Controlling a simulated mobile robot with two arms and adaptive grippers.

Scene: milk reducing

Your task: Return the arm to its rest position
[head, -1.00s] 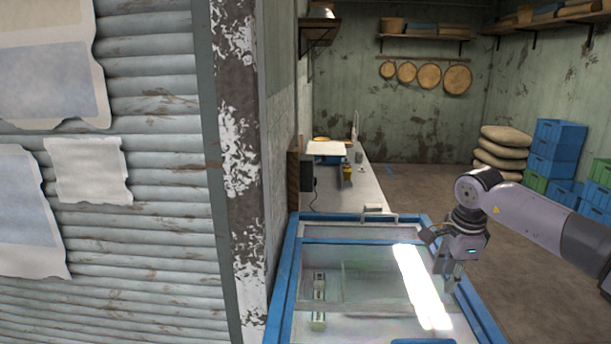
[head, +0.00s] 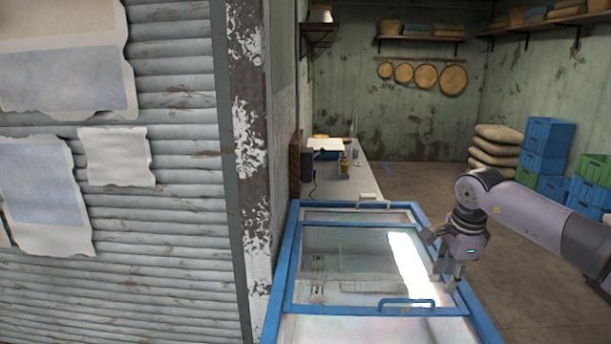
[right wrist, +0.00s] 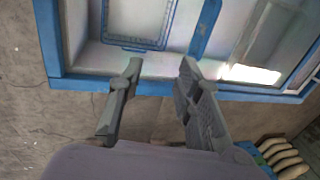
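My right arm (head: 530,210) reaches in from the right side of the head view. My right gripper (head: 449,284) points down over the right edge of the blue-framed chest freezer (head: 283,290). In the right wrist view its two fingers (right wrist: 161,68) are spread apart with nothing between them. The freezer's blue rim lies beyond the fingertips in that view. My left gripper is in neither view.
The freezer's glass lid has a blue handle (head: 406,303) and a bright reflection. A counter (head: 366,180) with small items runs behind it. A corrugated wall (head: 180,220) stands close on the left. Sacks (head: 496,150) and blue crates (head: 547,137) stand at the back right, beyond open floor.

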